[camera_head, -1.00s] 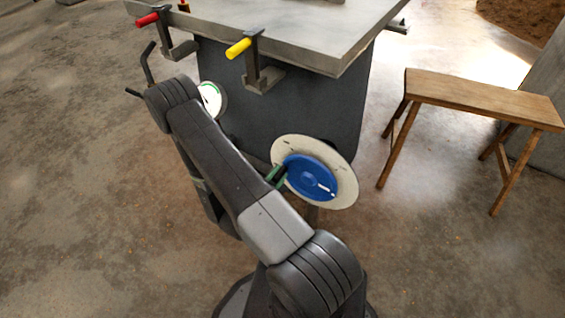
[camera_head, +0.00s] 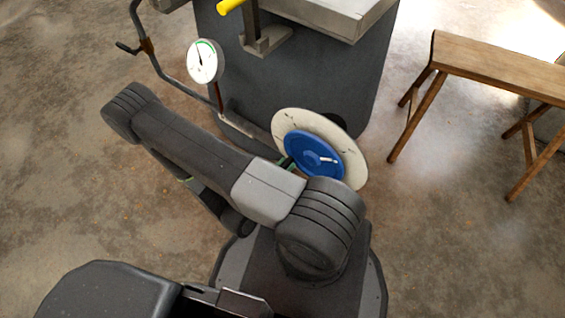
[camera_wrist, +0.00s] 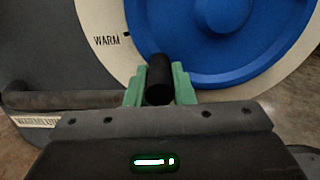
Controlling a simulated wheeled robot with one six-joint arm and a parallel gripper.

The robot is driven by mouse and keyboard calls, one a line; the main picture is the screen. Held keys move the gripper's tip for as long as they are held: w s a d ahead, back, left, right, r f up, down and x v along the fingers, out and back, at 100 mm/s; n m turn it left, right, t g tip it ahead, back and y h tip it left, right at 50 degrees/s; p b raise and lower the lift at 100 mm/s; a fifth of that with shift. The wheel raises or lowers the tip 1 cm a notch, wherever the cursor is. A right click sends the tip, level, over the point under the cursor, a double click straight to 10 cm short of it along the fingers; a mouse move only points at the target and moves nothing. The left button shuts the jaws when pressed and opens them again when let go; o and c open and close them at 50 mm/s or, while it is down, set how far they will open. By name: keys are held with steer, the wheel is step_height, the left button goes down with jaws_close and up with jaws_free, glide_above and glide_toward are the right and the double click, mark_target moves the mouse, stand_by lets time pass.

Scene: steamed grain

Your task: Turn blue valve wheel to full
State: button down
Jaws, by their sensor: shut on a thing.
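The blue valve wheel (camera_head: 313,157) sits in front of a round cream dial plate (camera_head: 351,173) at the lower part of the grey vessel. A white mark shows on its face, to the right of the hub. In the wrist view the wheel (camera_wrist: 208,62) fills the upper right, and the dial plate (camera_wrist: 103,20) carries the word WARM with a dark tick. My gripper (camera_wrist: 160,84) has green fingers shut on a black handle peg (camera_wrist: 159,76) at the wheel's lower left rim. In the head view my gripper is mostly hidden by my arm.
A white pressure gauge (camera_head: 203,63) stands left of the wheel on a pipe. A yellow-handled lever (camera_head: 230,5) is above. A wooden bench (camera_head: 500,68) stands at the right. Bare concrete floor lies between the wheel and the bench.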

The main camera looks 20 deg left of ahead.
mark_target(294, 141)
steer(key=shift+s+d+f+n, duration=0.1)
steer(key=shift+d+f+n, duration=0.1)
steer(key=shift+n, duration=0.1)
steer(key=c, duration=1.3)
jaws_free()
steer(key=shift+o, duration=0.2)
step_height(294, 141, up, 10)
steer(key=p, duration=0.3)
step_height(294, 141, down, 10)
steer(key=b, duration=0.3)
steer(key=shift+a+r, duration=0.15)
